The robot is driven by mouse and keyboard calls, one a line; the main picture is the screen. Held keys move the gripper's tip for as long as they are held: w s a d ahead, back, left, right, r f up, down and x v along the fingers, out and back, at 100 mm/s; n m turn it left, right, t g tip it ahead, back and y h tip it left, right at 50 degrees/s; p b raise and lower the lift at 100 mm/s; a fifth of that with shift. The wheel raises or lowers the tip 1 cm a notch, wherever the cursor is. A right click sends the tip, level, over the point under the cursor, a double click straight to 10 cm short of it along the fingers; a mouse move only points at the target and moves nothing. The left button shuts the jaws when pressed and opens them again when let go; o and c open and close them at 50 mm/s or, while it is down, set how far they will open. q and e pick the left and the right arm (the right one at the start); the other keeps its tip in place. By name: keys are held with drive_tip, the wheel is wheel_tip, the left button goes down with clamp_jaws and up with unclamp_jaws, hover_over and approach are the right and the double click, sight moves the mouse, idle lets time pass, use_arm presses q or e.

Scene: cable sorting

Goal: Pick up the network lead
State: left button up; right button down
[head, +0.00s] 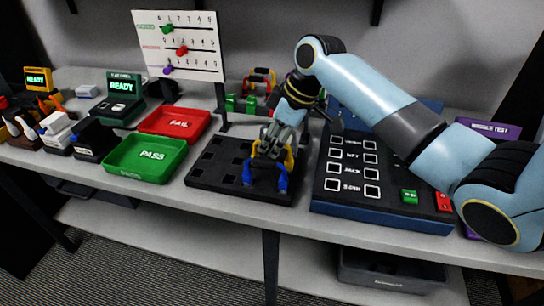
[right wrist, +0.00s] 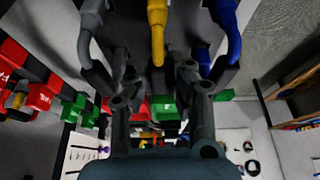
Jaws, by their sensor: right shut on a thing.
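My right gripper (head: 279,137) reaches down over the black slotted tray (head: 206,176). In the right wrist view grey (right wrist: 90,32), yellow (right wrist: 157,30) and blue (right wrist: 226,28) cable parts show around the fingers (right wrist: 160,75). My left gripper is not in view.
A green PASS tray (head: 139,171) and red FAIL tray (head: 174,123) lie to the left. A blue test panel (head: 380,215) with labelled sockets stands close on the right. A white peg chart (head: 180,22) stands behind. Another coloured lead (head: 262,72) is at the back.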

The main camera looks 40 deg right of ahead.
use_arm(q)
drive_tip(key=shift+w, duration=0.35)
use_arm(e)
drive_tip(key=shift+r, duration=0.5)
drive_tip(key=v, duration=0.3)
drive_tip(key=shift+w+r, duration=0.2)
drive_tip(key=shift+r, duration=0.15)
use_arm(q)
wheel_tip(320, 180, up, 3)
drive_tip(key=p, duration=0.3)
use_arm(e)
drive_tip(key=s+d+r, duration=0.7)
drive_tip(key=d+r, duration=0.1)
drive_tip(key=r, duration=0.1)
drive_tip(key=shift+r, duration=0.25)
drive_tip(key=shift+d, duration=0.1)
